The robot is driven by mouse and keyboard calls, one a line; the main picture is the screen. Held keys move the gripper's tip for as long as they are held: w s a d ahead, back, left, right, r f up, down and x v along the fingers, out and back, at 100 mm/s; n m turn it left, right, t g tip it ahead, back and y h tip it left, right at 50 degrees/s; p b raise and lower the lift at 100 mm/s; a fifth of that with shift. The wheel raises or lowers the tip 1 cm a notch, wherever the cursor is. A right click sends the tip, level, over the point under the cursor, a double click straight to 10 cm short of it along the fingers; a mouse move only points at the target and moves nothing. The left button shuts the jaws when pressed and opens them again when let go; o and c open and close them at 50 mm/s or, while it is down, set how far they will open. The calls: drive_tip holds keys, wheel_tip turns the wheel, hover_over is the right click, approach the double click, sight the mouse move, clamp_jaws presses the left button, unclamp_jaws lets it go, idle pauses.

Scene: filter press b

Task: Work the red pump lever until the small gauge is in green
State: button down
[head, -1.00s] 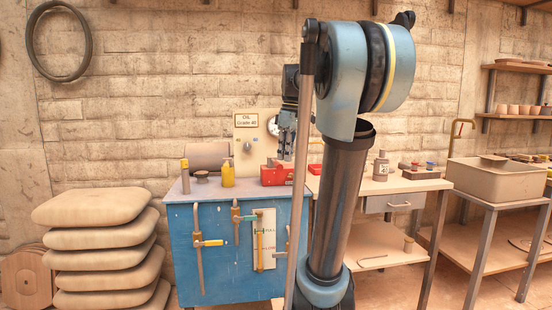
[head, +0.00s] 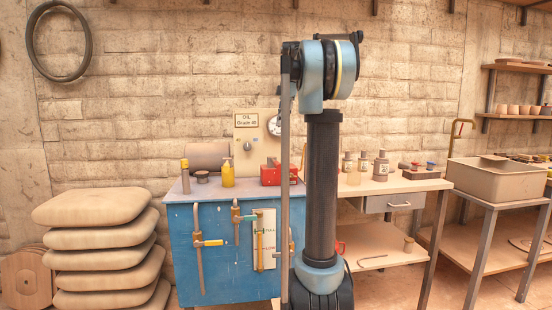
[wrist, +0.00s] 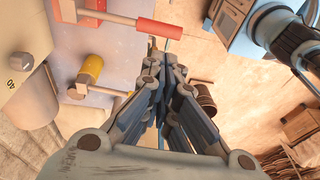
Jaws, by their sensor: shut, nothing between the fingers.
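The pump lever shows in the wrist view as a pale bar ending in a red grip (wrist: 160,28). My gripper (wrist: 166,57) is shut and empty, its fingertips just below the red grip in that picture. I cannot tell whether they touch it. In the head view a red pump body (head: 275,174) sits on the blue cabinet (head: 215,262). My arm hides the gripper there.
A wooden bench (head: 395,183) with bottles is to the right. Stacked sacks (head: 95,208) stand left.

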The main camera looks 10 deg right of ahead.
drive_tip(key=shift+f, duration=0.1)
drive_tip(key=x, duration=1.3)
drive_tip(key=shift+a+f, duration=0.1)
drive_tip(key=shift+f, duration=0.3)
drive_tip(key=shift+s+f, duration=0.1)
wheel_tip(320, 180, down, 8)
drive_tip(key=s+t, duration=0.1)
drive_tip(key=t, duration=0.4)
drive_tip(key=shift+f, duration=0.25)
drive_tip(key=shift+s+r, duration=0.1)
drive_tip(key=shift+s, duration=0.05)
approach(277, 163)
drive_tip(key=shift+s+d+f, duration=0.15)
drive_tip(key=shift+s+f, duration=0.2)
drive_tip(key=shift+s, duration=0.2)
drive_tip(key=shift+s+d+f, duration=0.15)
drive_tip(key=shift+s+f, duration=0.2)
drive_tip(key=shift+s, duration=0.15)
